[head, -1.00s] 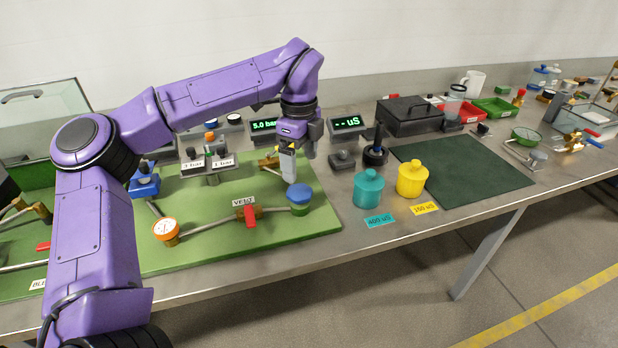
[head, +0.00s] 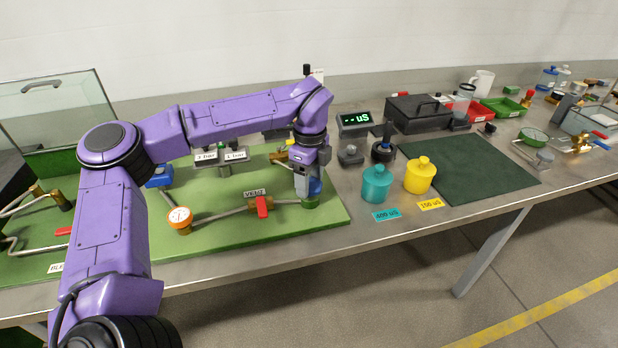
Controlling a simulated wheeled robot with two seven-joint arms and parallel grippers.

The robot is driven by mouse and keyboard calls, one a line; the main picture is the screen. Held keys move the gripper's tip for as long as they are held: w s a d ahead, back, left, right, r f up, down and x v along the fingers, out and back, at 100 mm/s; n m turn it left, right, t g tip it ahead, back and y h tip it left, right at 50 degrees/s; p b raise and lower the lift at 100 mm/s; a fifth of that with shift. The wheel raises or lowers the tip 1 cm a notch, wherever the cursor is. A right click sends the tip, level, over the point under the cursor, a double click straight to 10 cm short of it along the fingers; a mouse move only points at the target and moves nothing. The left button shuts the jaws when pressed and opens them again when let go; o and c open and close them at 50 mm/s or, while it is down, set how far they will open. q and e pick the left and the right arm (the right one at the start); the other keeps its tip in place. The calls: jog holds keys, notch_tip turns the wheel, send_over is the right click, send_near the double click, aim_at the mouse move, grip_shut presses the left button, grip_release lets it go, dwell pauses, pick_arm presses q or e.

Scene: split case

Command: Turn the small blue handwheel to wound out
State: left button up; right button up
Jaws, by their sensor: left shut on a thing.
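The small blue handwheel (head: 315,187) sits on a green valve body (head: 310,203) at the right end of the pipe on the green board. My left gripper (head: 308,191) points down from above and is shut on the handwheel. Its fingers hide much of the handwheel, so its turned position cannot be read. My right gripper is not in view.
A red-handled VENT valve (head: 262,206) and an orange-rimmed gauge (head: 180,218) stand along the same pipe. Teal (head: 376,184) and yellow (head: 420,175) bottles stand right of the board (head: 240,240). A dark green mat (head: 470,170) lies bare farther right.

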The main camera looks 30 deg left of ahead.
pick_arm(q)
jog(key=shift+m, duration=0.4)
